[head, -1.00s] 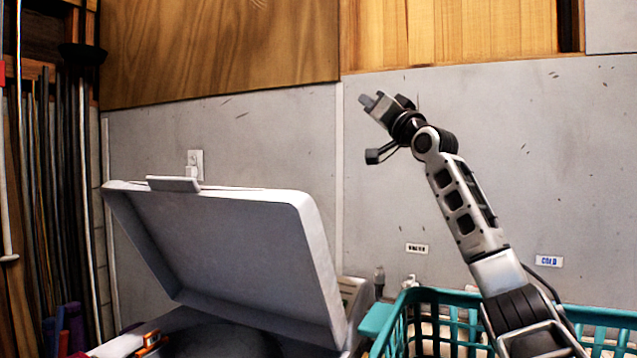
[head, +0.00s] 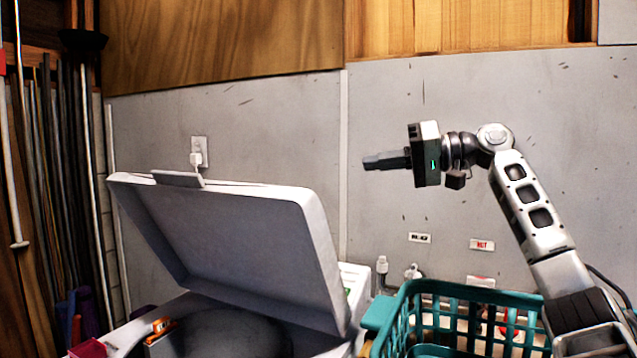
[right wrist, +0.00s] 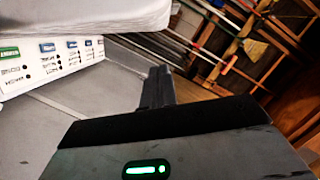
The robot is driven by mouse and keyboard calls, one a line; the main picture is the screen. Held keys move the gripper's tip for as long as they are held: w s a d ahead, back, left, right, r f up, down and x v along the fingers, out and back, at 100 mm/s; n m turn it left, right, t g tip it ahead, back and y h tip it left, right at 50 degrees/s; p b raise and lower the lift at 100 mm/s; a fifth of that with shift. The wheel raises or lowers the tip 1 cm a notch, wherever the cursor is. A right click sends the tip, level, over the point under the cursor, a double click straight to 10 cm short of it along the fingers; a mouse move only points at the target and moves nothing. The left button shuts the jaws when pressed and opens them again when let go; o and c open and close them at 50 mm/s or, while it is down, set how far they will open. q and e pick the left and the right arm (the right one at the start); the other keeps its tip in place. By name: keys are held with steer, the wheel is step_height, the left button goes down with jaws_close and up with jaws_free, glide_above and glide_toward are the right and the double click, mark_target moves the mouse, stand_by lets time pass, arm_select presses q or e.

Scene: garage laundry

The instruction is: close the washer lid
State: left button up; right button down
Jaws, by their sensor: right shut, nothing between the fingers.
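The washer lid (head: 240,240) is a large grey-white panel, standing open and tilted up over the dark washer opening (head: 225,335) at the lower left of the head view. A small handle-like tab (head: 178,179) sits on its upper edge. My right gripper (head: 368,162) is up and to the right of the lid, apart from it, with its fingers shut, empty and pointing left. In the right wrist view the shut fingers (right wrist: 157,85) show, with a white lid-like edge (right wrist: 90,14) at the top left. My left gripper is not in view.
A teal basket (head: 460,300) stands right of the washer, under my right arm. An orange item (head: 161,326) lies at the washer's near left. Long poles (head: 60,170) lean at the far left. The space between gripper and lid looks clear.

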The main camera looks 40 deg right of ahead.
steer(key=p+x, duration=0.1)
steer(key=x, duration=0.2)
steer(key=p+x, duration=0.2)
steer(key=x, duration=0.2)
steer(key=f+p+x, duration=0.1)
steer(key=p+x, duration=0.1)
steer(key=x, duration=0.1)
steer(key=shift+a, duration=0.4)
steer(key=shift+s+a+f, duration=0.3)
steer(key=shift+a+f, duration=0.15)
steer(key=shift+a, duration=0.05)
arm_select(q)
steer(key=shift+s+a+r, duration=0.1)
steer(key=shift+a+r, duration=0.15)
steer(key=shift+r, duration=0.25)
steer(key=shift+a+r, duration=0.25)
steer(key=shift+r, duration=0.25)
arm_select(e)
steer(key=shift+s+a+f, duration=0.2)
steer(key=shift+a+f, duration=0.1)
steer(key=shift+a, duration=0.25)
